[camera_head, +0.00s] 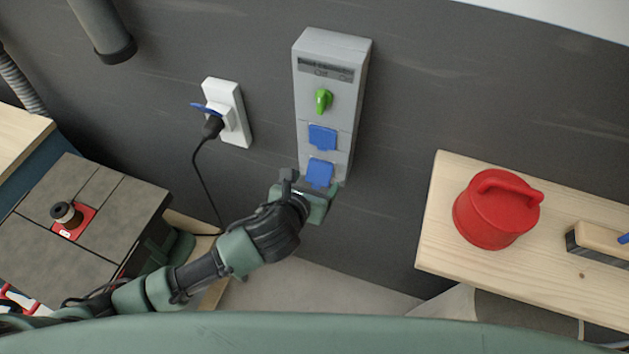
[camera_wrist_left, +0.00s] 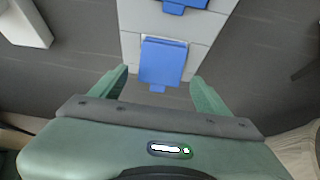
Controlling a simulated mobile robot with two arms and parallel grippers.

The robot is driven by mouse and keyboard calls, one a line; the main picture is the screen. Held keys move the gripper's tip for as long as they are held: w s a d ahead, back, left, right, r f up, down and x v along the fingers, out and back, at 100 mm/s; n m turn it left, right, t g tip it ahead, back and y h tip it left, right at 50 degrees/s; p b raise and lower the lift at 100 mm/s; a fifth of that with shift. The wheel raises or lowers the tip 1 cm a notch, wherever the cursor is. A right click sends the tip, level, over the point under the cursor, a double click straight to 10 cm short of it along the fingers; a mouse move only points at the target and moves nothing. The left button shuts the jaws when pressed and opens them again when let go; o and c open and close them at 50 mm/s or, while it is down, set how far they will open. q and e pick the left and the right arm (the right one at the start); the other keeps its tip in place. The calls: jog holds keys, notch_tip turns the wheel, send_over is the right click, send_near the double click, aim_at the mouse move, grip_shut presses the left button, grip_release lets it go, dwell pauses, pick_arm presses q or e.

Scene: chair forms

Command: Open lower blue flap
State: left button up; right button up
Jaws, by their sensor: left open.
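A grey wall box (camera_head: 327,98) carries a green knob (camera_head: 323,101), an upper blue flap (camera_head: 322,138) and a lower blue flap (camera_head: 319,172). Both flaps look shut in the head view. My left gripper (camera_head: 315,186) is open at the bottom of the box, by the lower flap. In the left wrist view the lower flap (camera_wrist_left: 163,62) lies ahead and between the fingers of the left gripper (camera_wrist_left: 161,88). No contact with the flap can be made out. Part of the upper flap (camera_wrist_left: 186,4) shows at the top edge. My right gripper is not in view.
A white socket (camera_head: 229,112) with a black plug (camera_head: 212,127) and cable is left of the box. A wooden shelf (camera_head: 436,225) with a red lidded pot (camera_head: 495,212) is at right. A tiled table (camera_head: 110,212) stands at left. The wall right of the box is clear.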

pick_arm(q)
jog(key=b+v, duration=0.1)
jog(key=v, duration=0.5)
jog(key=shift+s+r, duration=0.2)
jog(key=shift+s, duration=0.05)
jog(key=shift+a, duration=0.15)
